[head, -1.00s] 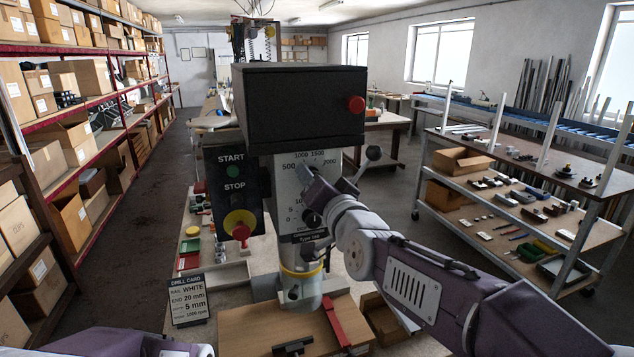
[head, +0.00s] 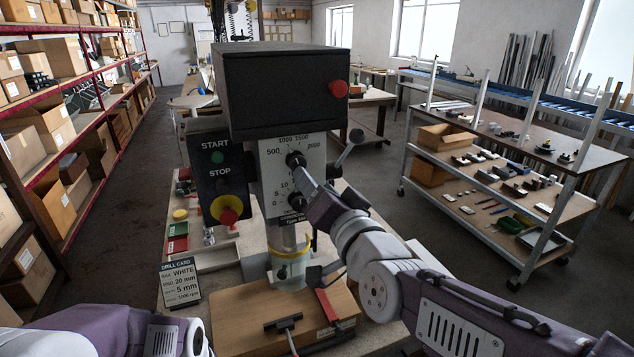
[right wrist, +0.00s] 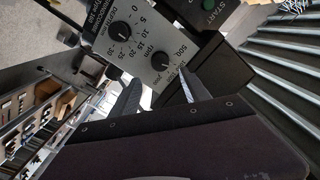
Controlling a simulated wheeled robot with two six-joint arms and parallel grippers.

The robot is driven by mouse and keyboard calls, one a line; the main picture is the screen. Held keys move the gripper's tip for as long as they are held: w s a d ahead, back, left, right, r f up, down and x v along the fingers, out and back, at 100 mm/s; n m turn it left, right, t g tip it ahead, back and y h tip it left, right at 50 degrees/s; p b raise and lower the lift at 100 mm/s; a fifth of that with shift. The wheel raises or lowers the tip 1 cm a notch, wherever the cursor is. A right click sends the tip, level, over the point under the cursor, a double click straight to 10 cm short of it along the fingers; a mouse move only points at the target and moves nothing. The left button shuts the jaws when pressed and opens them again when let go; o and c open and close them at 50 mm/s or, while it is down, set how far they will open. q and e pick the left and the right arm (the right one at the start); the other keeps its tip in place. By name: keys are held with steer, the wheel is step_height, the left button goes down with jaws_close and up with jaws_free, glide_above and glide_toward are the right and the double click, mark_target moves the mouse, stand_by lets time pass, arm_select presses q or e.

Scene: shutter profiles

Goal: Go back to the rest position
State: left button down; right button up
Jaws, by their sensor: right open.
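The drill press has a black head (head: 285,90) and a pale dial panel (head: 275,165) with two black knobs, the upper knob (head: 295,160) and the lower knob (head: 298,199). My right gripper (head: 308,182) is in front of this panel. In the right wrist view its fingers (right wrist: 160,78) are apart and empty, pointing at the panel close to the rpm knob (right wrist: 162,62). I cannot tell whether they touch it. My left arm (head: 130,330) shows only in the bottom left corner; its gripper is out of the picture.
A drill card (head: 180,284) stands left of the wooden board (head: 240,310), which carries a dark clamp-like piece (head: 284,323) and a red bar (head: 327,306). Shelves (head: 95,105) with boxes line the left. A trolley (head: 490,165) stands right. The left aisle is clear.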

steer(key=w+d+f+g+h+b, duration=0.1)
steer(key=d+f+g+h+b, duration=0.15)
steer(key=d+f, duration=0.7)
steer(key=d+f+g+h+b, duration=0.2)
steer(key=f+g+b, duration=0.1)
steer(key=f, duration=1.4)
steer(key=s+d+f+n+g, duration=0.1)
steer(key=s+f+g, duration=0.25)
steer(key=f, duration=0.25)
steer(key=s+d+f+g, duration=0.2)
steer(key=s+f, duration=0.2)
steer(key=f, duration=0.2)
steer(key=s+f+n+g, duration=0.3)
steer(key=s+f+g, duration=0.1)
steer(key=s, duration=0.7)
steer(key=shift+s+f+g+h, duration=0.25)
steer(key=shift+f+g+h, duration=0.1)
steer(key=shift+g+h, duration=0.15)
